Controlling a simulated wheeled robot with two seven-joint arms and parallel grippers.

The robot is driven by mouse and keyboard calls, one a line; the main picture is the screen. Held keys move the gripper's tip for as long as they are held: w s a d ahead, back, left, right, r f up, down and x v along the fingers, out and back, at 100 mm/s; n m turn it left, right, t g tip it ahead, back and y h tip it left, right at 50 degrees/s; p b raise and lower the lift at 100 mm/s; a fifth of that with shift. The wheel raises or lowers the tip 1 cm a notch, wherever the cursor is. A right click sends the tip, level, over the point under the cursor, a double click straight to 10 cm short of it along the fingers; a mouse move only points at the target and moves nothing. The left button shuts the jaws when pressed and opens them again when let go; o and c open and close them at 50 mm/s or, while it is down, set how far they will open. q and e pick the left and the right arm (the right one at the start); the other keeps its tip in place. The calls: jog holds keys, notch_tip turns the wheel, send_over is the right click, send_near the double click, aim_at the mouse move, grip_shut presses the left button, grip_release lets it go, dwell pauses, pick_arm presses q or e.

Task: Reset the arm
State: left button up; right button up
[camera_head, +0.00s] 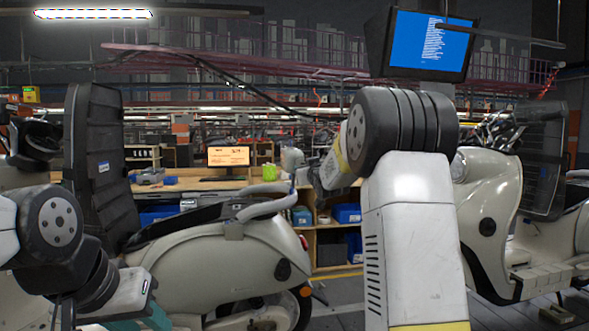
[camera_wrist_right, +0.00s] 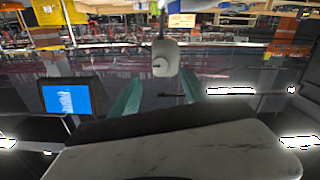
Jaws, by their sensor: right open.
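My right arm (camera_head: 412,220) rises through the middle of the head view and bends at a black joint. Its gripper is hidden there behind the arm. In the right wrist view, which is upside down, the two teal fingers of my right gripper (camera_wrist_right: 160,76) stand apart with nothing held between them. A white rounded object (camera_wrist_right: 165,58) shows beyond the fingers; I cannot tell what it is. My left arm (camera_head: 55,225) is at the lower left of the head view. A teal part of my left gripper (camera_head: 150,318) shows at the bottom edge, mostly cut off.
A cream scooter (camera_head: 222,265) stands in front between my arms, and another scooter (camera_head: 490,215) is at the right. A workbench with an orange monitor (camera_head: 228,157) and blue bins (camera_head: 347,213) is behind. A blue screen (camera_head: 430,42) hangs overhead and shows in the wrist view (camera_wrist_right: 67,100).

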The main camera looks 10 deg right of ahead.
jog(key=s+a+f+g, duration=0.2)
jog(key=s+f+g, duration=0.2)
jog(key=s, duration=1.1)
jog(key=s+a+f+m+g+y, duration=0.1)
jog(key=s+a+f+g, duration=0.2)
jog(key=s+f, duration=0.4)
jog(key=s+a+f+m+g+y, duration=0.1)
jog(key=s+f+g, duration=0.3)
jog(key=s, duration=2.1)
jog(key=shift+s+a+f+g, duration=0.25)
jog(key=shift+a+f+g, duration=0.15)
jog(key=shift+a+f, duration=0.4)
